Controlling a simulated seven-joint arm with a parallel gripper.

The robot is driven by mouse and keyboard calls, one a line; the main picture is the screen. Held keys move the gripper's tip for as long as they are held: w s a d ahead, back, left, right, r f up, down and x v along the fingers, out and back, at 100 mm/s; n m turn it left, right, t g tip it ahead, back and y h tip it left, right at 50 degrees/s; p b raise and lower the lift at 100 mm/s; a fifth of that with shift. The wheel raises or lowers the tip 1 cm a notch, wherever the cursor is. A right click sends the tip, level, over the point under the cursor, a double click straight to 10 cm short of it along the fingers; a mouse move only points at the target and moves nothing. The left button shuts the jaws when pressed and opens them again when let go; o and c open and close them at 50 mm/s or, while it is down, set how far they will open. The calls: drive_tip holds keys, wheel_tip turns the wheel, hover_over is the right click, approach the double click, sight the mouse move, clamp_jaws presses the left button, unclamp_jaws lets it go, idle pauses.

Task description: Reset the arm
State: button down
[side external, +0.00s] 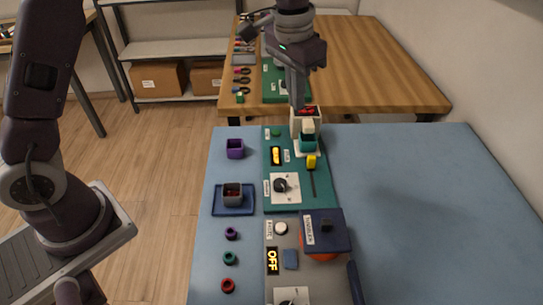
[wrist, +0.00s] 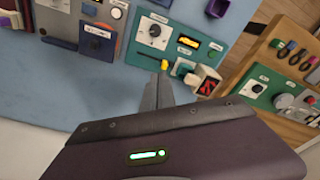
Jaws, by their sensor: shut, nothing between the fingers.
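My gripper (side external: 299,98) hangs over the far end of the blue table (side external: 420,210) in the side view, fingers pointing down and shut with nothing between them. In the wrist view the shut fingers (wrist: 157,84) point toward the panels. Below and just beyond the fingertips is a white box (side external: 296,126) with red pieces in it, which also shows in the wrist view (wrist: 209,73). A teal and cream block (side external: 307,140) stands in front of that box. Whether the fingertips touch the box cannot be told.
A green panel (side external: 270,180) with a dial and yellow slider lies below. A purple cup (side external: 235,149) and a blue tray (side external: 233,210) stand left. The table's right side is clear.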

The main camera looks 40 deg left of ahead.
drive_tip(key=s+a+r+t, duration=0.2)
drive_tip(key=s+a+r, duration=0.2)
drive_tip(key=s+r, duration=0.6)
drive_tip(key=s+a+f+n+t, duration=0.1)
drive_tip(key=s+a, duration=0.1)
drive_tip(key=s, duration=0.7)
drive_tip(key=s+a+f+n+t, duration=0.1)
drive_tip(key=s+a, duration=0.1)
drive_tip(key=s, duration=0.7)
drive_tip(key=shift+s+f, duration=0.3)
drive_tip(key=shift+s, duration=0.05)
